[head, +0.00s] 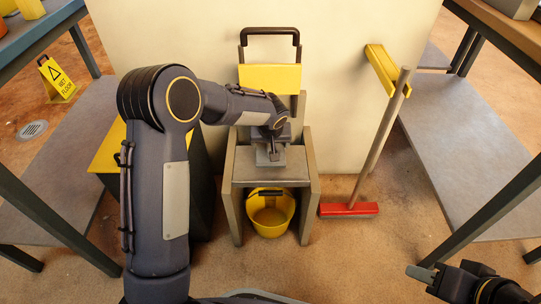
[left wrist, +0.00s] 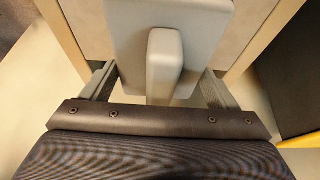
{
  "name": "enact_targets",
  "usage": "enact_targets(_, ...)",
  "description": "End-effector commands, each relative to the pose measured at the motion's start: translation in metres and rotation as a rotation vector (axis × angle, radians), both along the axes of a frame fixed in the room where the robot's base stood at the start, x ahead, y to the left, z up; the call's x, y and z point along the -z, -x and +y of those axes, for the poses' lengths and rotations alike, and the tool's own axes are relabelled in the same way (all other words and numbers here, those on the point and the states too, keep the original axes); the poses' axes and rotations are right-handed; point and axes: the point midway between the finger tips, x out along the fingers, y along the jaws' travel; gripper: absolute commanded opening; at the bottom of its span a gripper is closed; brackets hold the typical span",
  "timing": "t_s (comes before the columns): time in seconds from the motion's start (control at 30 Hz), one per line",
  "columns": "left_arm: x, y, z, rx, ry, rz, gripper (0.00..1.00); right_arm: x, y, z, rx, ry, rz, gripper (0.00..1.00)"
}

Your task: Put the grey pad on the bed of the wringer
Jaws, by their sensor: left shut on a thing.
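The wringer (head: 237,190) stands against the wall, with a yellow press plate (head: 270,78) and a black handle raised above its flat bed (head: 295,173). My left gripper (head: 271,150) is over the bed, shut on the grey pad (head: 265,161). In the left wrist view the pad (left wrist: 205,25) is a flat grey plate with an upright grip (left wrist: 165,62) between the fingers of my left gripper (left wrist: 160,88). The bed shows beneath it; I cannot tell whether pad and bed touch. My right gripper (head: 425,273) is at the lower right, away from the wringer, its opening unclear.
A yellow bucket (head: 270,215) stands under the bed. A broom with a red head (head: 348,210) leans by a yellow wall bracket (head: 385,68) to the right. Shelved tables flank both sides. A yellow wet-floor sign (head: 57,80) stands far left.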

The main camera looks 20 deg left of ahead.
Motion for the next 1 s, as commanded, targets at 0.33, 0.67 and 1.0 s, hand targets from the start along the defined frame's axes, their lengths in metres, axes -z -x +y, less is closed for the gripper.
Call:
enact_targets(0.33,0.040,0.000,0.000,0.000,0.000,0.000,0.58,0.018,0.000,0.000,0.000,0.000,0.000,0.36)
enact_targets(0.67,0.043,0.000,0.000,0.001,-0.001,0.001,0.86,0.021,0.000,0.000,0.000,0.000,0.000,0.36)
enact_targets(1.0,0.041,0.000,0.000,0.001,-0.001,0.001,1.00,0.020,0.000,0.000,0.000,0.000,0.000,0.36)
